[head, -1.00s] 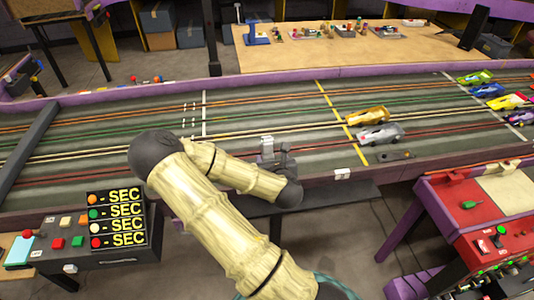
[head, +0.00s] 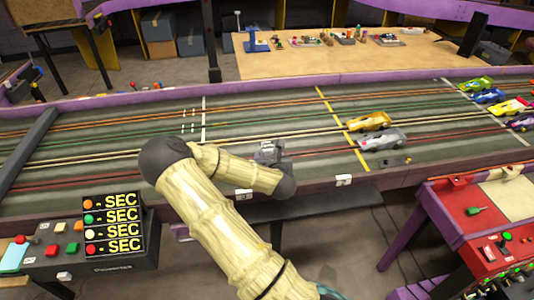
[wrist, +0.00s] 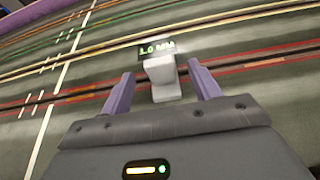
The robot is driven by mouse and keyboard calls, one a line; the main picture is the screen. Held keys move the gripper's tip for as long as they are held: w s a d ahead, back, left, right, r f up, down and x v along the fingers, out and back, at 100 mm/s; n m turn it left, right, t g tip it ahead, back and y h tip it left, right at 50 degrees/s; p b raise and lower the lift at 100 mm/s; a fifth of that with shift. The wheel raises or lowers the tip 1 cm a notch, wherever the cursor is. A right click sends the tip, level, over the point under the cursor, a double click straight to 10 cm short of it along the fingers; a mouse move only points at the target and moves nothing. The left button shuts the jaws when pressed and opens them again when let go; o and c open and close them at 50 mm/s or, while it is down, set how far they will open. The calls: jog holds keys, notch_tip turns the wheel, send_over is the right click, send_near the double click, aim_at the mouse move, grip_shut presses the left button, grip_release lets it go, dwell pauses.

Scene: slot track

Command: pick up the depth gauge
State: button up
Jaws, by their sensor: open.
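The depth gauge (wrist: 161,77) is a small pale grey block with a dark display on top reading about 1.0 mm in green. It stands on the slot track near the red lane. In the wrist view it lies just beyond and between the two purple fingers of my gripper (wrist: 162,92), which are apart with a gap on each side of it. In the head view my gripper (head: 270,158) is low over the near lanes, beside the gauge (head: 266,147), which is small and partly merged with the gripper there.
A gold car (head: 368,121) and a silver car (head: 383,138) stand right of my gripper by a yellow line. A dark flat piece (head: 394,162) lies near the track's front edge. A timing console (head: 112,228) is at lower left, a red panel (head: 470,210) at lower right.

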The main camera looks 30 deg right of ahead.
aim_at(268, 155)
jog(key=x, duration=0.5)
jog(key=shift+d+f, duration=0.1)
jog(key=shift+f, duration=0.15)
jog(key=shift+c, duration=0.4)
jog(key=c, duration=1.2)
jog(key=shift+o, duration=0.2)
jog(key=shift+r, duration=0.1)
notch_tip(268, 155, up, 10)
jog(key=shift+f+p, duration=0.1)
jog(key=shift+p, duration=0.5)
